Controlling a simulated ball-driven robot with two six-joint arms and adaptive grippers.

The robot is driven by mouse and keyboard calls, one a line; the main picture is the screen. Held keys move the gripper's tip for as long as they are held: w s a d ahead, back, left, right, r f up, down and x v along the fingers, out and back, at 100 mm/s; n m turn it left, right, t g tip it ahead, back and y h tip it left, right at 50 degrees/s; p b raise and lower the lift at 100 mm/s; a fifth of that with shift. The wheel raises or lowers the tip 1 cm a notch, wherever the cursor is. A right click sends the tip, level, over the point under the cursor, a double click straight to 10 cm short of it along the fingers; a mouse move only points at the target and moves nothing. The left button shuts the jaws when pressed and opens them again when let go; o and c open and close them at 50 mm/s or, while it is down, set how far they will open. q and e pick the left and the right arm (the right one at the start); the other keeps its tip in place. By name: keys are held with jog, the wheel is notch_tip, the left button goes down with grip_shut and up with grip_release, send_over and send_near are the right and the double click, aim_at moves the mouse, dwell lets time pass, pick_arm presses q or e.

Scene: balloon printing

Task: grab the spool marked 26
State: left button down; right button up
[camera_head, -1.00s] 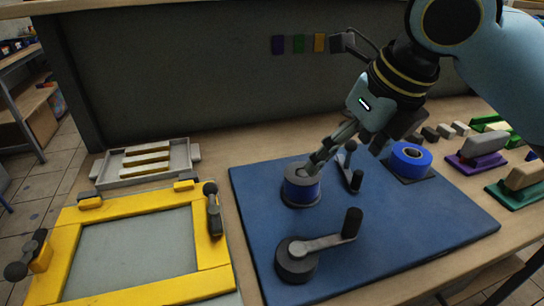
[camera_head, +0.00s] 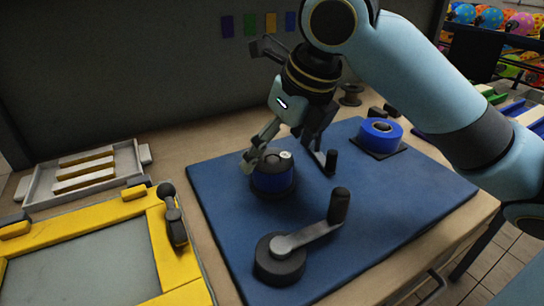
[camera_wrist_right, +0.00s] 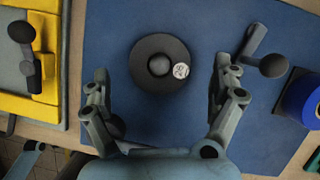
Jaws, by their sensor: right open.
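A spool with a blue winding and dark flanges (camera_head: 272,182) stands upright on the blue mat (camera_head: 225,215). It carries a small round white label, whose marking is too small for me to read surely. In the right wrist view the spool (camera_wrist_right: 150,82) shows from above as a dark disc with a central knob and the label. My right gripper (camera_head: 288,162) is open, with its fingers either side of the spool. In the wrist view the gripper (camera_wrist_right: 161,76) shows a gap between each finger and the spool. My left gripper is out of view.
A crank (camera_head: 281,258) stands on the mat in front of the spool. A blue roll (camera_head: 380,134) sits on a dark pad at right. A yellow frame (camera_head: 180,262) and a grey tray (camera_head: 39,193) lie at left. A brown spool (camera_head: 350,95) stands behind.

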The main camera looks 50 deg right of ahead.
aim_at(273, 159)
jog(key=x, duration=0.3)
jog(key=shift+f, duration=0.3)
jog(key=c, duration=1.3)
jog(key=shift+o, duration=0.2)
jog(key=shift+r, duration=0.15)
